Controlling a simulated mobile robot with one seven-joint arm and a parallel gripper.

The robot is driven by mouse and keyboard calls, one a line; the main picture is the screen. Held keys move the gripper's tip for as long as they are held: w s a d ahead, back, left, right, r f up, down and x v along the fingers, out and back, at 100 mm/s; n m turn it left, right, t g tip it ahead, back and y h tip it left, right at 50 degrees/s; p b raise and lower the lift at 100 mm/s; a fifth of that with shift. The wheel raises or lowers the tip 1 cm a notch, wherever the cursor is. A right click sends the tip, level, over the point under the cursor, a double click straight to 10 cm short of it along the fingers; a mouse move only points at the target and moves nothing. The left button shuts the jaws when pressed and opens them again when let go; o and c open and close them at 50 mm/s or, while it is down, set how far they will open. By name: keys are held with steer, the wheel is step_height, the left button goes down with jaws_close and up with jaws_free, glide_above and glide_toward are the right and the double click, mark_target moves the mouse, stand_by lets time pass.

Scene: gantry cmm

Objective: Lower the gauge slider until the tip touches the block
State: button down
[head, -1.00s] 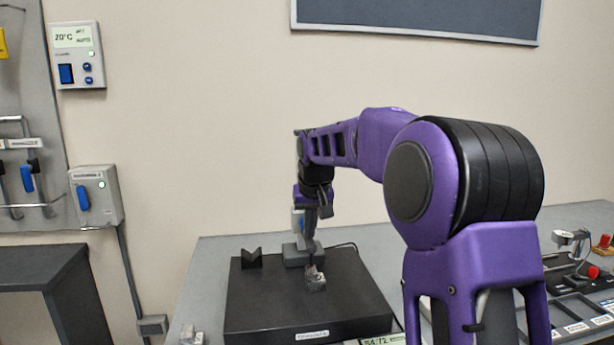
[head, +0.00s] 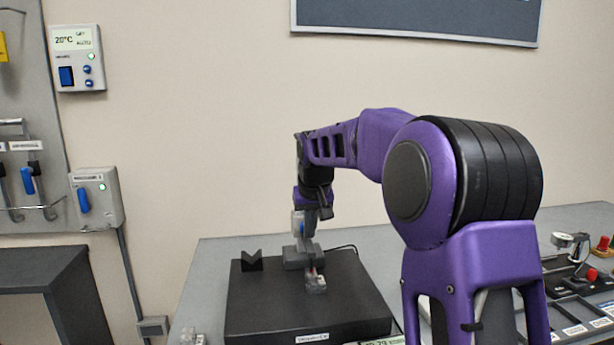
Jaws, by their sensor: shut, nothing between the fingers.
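The gauge stand (head: 303,258) is on a black plate (head: 262,305), near its back edge. A small grey block (head: 316,284) sits on the plate in front of the stand. A small reddish part (head: 312,270) shows just above the block; whether a tip touches the block is too small to tell. My gripper (head: 314,222) is shut and points down at the upper part of the gauge. It partly hides the slider, and I cannot tell whether it touches it.
A black V-block (head: 251,261) stands on the plate left of the gauge. A green display (head: 382,341) is cut off at the bottom edge. My arm covers the middle right. A tray with tools (head: 570,300) lies on the table at right.

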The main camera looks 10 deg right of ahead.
step_height(320, 180, up, 6)
steer(key=p, duration=0.4)
steer(key=shift+p, duration=0.4)
